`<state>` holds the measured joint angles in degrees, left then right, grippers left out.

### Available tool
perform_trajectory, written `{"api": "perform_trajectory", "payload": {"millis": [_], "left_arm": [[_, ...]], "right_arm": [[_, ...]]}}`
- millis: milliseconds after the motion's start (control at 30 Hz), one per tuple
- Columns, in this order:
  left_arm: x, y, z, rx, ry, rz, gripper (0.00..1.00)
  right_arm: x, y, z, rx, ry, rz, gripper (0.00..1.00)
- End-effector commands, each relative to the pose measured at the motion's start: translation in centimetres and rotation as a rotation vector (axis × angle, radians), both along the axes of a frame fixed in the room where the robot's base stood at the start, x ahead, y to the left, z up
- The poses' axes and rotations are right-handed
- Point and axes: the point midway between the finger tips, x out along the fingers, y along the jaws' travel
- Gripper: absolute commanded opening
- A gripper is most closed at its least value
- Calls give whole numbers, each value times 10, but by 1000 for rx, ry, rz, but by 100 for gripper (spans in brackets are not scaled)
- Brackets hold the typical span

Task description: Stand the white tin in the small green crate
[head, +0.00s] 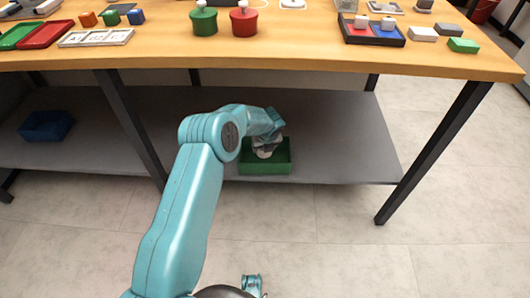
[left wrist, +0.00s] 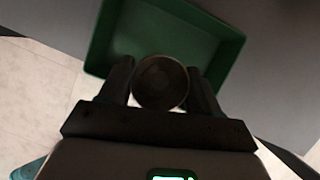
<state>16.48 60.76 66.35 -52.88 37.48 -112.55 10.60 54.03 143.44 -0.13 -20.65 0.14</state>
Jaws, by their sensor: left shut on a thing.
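The small green crate (head: 265,169) sits on the grey lower shelf under the table, and its floor and walls fill much of the left wrist view (left wrist: 215,45). My left gripper (head: 267,145) reaches down at the crate. In the left wrist view its two fingers (left wrist: 160,88) are closed on either side of a round tin (left wrist: 160,82), seen end-on and dark in shadow. In the head view, only a pale bit shows around the gripper. I cannot tell whether the tin touches the crate floor. My right gripper (head: 252,285) is low at the bottom edge, away from the shelf.
The wooden table top (head: 300,50) lies above the shelf, with red and green pots, trays and small blocks on it. A blue crate (head: 46,125) stands at the left on the shelf (head: 340,140). Dark table legs (head: 435,150) flank the space. The shelf right of the green crate is clear.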

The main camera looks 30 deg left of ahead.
Motion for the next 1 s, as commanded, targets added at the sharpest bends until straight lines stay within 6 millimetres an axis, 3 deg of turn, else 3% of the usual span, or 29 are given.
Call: {"api": "perform_trajectory", "payload": {"millis": [33, 133, 867, 900, 967, 1000], "left_arm": [[0, 0, -16, -1, 4, 0, 24], [1, 0, -27, 1, 1, -1, 24], [4, 0, -38, 1, -1, 0, 24], [4, 0, -38, 1, 1, 0, 69], [4, 0, -38, 1, 1, 0, 88], [4, 0, -38, 1, 1, 0, 88]], "right_arm": [[1, -1, -8, 0, -2, -4, 94], [2, -2, -11, -2, -3, -9, 94], [4, -4, -18, -3, -8, -16, 94], [4, -4, -18, -3, -8, -16, 94], [4, -4, -18, -3, -8, -16, 94], [4, -4, -18, -3, -8, -16, 94]]}}
